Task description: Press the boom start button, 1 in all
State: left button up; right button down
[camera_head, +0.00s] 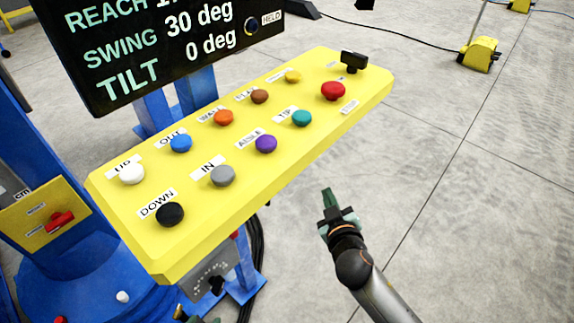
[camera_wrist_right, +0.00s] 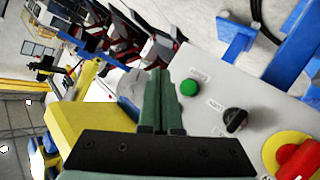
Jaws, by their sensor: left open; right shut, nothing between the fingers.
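In the right wrist view a green button (camera_wrist_right: 189,88) sits on a grey panel (camera_wrist_right: 215,72); the small label by it is not readable, so I cannot tell whether it is the boom start button. My right gripper (camera_wrist_right: 161,72) is shut and empty, its green fingertips left of that button in the picture; contact is not visible. In the head view my right gripper (camera_head: 327,195) is in front of the yellow console (camera_head: 240,195), apart from it. Of my left gripper (camera_head: 200,319) only green tips show at the bottom edge, apart and empty.
The console carries several coloured buttons, among them a red stop button (camera_head: 333,91) and a black switch (camera_head: 353,62). A display (camera_head: 165,45) stands behind it. By the green button are a black knob (camera_wrist_right: 236,119) and a red emergency stop (camera_wrist_right: 298,160).

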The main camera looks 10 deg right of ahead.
dwell(0.3)
pick_arm(q)
jog(key=shift+w+d+f+b, duration=0.35)
jog(key=shift+f+b, duration=0.3)
jog(key=shift+b, duration=0.65)
pick_arm(e)
jog(key=w+a, duration=0.5)
jog(key=w, duration=0.2)
jog(key=shift+a, duration=0.2)
pick_arm(q)
jog(key=shift+s+f, duration=0.15)
jog(key=shift+s, duration=0.2)
jog(key=shift+w, duration=0.25)
pick_arm(e)
jog(key=shift+w+a, duration=0.1)
